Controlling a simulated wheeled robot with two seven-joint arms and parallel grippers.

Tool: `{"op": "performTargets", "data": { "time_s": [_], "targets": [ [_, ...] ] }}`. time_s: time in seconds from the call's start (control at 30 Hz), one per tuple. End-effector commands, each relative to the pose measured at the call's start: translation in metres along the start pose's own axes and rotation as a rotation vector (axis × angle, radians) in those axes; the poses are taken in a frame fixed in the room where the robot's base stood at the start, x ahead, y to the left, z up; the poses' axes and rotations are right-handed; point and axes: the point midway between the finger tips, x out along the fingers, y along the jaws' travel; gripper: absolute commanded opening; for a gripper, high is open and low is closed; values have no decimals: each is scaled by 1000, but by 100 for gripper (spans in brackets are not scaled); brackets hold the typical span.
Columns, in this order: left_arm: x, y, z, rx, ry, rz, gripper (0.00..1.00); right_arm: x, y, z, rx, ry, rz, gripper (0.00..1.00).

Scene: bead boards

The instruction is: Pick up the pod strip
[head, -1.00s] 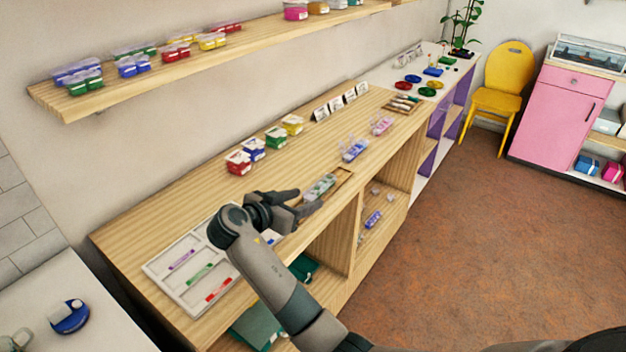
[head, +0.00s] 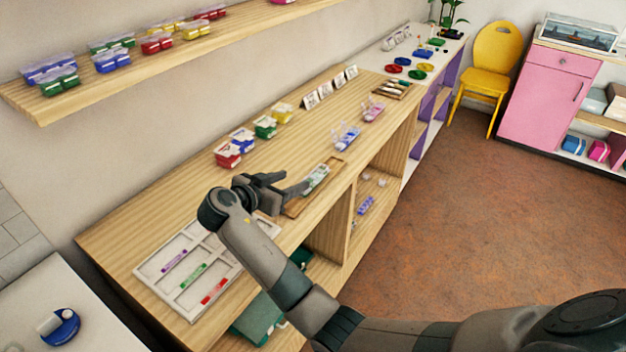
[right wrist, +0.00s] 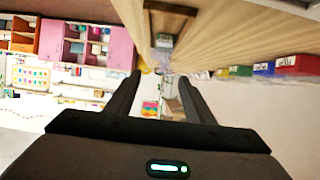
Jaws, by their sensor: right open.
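A clear strip of small pods with grey-green contents (head: 316,178) lies in a narrow wooden tray (head: 297,209) near the front edge of the wooden counter. My right gripper (head: 296,182) is open and empty, with its fingers pointing toward the strip from the left. A small gap seems to separate the fingertips from the strip. In the right wrist view, the tray end with the strip (right wrist: 164,41) shows beyond the open fingers (right wrist: 160,76). My left gripper is out of view.
A blue pod strip (head: 347,138) and a pink one (head: 372,111) stand farther along the counter. Several coloured boxes (head: 265,127) line the back. A white sectioned tray (head: 190,265) lies at the near left. More pods (head: 365,205) sit on the lower shelf.

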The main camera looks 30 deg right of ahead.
Motion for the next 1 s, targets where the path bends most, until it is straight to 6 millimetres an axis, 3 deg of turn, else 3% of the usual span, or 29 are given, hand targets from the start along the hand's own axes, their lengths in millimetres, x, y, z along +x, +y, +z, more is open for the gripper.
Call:
{"op": "performTargets", "data": {
  "time_s": [0.5,0.7,1.0],
  "targets": [
    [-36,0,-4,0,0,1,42,88,0,-3,-3,2,2,48],
    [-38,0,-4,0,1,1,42,100,0,-1,0,1,1,48],
    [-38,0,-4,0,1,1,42,100,0,0,0,0,0,48]
  ]
}}
